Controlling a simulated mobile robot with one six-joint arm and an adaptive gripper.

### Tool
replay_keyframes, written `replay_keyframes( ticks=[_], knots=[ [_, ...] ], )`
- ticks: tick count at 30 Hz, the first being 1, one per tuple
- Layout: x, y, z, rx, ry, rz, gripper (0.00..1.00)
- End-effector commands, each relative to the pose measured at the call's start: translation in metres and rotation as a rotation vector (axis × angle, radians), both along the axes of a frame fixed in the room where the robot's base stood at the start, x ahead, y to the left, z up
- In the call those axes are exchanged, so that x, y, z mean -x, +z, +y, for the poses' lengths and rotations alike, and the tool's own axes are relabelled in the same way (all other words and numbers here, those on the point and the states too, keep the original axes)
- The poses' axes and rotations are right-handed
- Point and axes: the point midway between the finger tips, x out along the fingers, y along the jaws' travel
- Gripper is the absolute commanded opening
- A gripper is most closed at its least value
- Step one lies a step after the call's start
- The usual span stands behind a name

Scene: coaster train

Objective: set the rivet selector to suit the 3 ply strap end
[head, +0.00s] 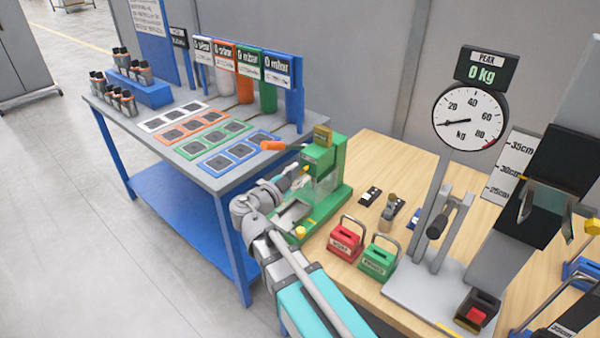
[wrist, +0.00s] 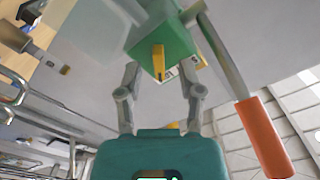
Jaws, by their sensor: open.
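The green riveting press (head: 338,178) stands at the left end of the wooden bench, with a lever ending in an orange handle (head: 272,145). My gripper (head: 300,178) is at the front of its upper part. In the wrist view my gripper (wrist: 160,82) is open and empty, its two fingers on either side of a yellow pointer (wrist: 158,60) on the green head (wrist: 165,38). The pointer looks like the selector; I cannot read its setting or tell whether a finger touches it. The orange handle (wrist: 265,138) hangs to the right. I cannot make out the strap end.
A blue-framed table (head: 220,178) with coloured mats is at left. Red (head: 345,242) and green (head: 379,258) handled blocks sit right of the press. A dial gauge (head: 469,118) reading 0 kg stands further right. Small dark pieces (head: 370,196) lie on the bench.

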Motion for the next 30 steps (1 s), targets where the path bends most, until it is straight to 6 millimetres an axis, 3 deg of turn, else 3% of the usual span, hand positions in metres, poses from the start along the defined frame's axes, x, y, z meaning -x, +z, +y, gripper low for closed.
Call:
replay_keyframes(
  ticks=[21,30],
  knots=[
    [0.067,0.000,0.053,0.000,0.001,0.000,0.49],
    [0.081,0.000,0.064,0.000,0.001,0.000,0.49]
  ],
)
